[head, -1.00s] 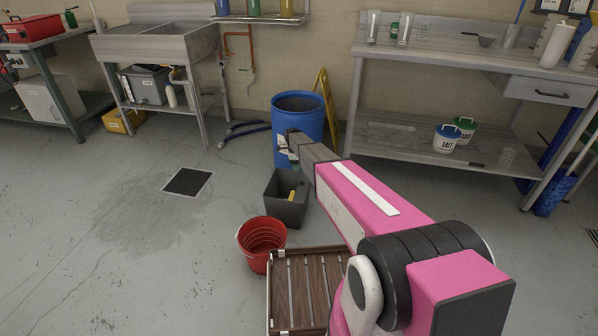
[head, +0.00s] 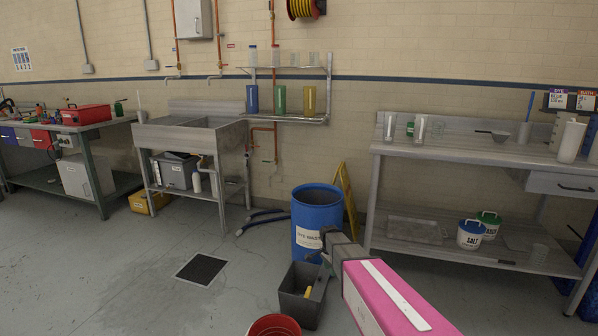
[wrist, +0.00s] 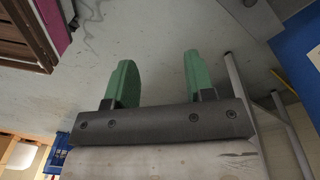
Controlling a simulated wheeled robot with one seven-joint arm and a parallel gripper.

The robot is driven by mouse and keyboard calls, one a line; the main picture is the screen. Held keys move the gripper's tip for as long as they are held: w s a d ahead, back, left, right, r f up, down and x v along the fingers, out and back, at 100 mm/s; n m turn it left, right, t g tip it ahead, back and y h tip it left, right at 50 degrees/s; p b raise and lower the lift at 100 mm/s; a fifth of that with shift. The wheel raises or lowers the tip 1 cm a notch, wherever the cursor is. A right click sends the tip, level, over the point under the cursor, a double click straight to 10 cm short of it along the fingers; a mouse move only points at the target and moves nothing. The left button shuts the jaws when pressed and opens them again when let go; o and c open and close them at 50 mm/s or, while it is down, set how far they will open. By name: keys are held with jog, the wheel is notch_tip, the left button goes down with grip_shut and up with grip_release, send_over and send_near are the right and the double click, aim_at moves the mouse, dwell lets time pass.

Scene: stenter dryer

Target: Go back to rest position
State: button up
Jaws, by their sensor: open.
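My gripper has two green fingers spread apart with nothing between them in the wrist view (wrist: 157,80). In the head view my pink and grey arm reaches forward from the lower right, and its end is in front of the blue barrel (head: 317,215), where the fingers are hard to make out. The wrist view shows bare grey floor beyond the fingers.
A dark grey bin (head: 301,308) and a red bucket (head: 273,326) stand on the floor near my arm. A metal bench (head: 440,165) is at right, with tubs on its lower shelf. A sink (head: 190,137) is at left. Floor around the drain (head: 201,270) is clear.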

jog(key=s+d+r+n, duration=0.1)
jog(key=s+r+n, duration=0.2)
jog(key=s, duration=0.5)
jog(key=s+d+r+n, duration=0.2)
jog(key=s+r+n, duration=0.2)
jog(key=s, duration=0.4)
jog(key=s+d+r+n+y, duration=0.1)
jog(key=s+r+n, duration=0.2)
jog(key=s+n, duration=0.3)
jog(key=s, duration=0.2)
jog(key=shift+s+d+r, duration=0.25)
jog(key=shift+s+d, duration=0.05)
jog(key=shift+d, duration=0.1)
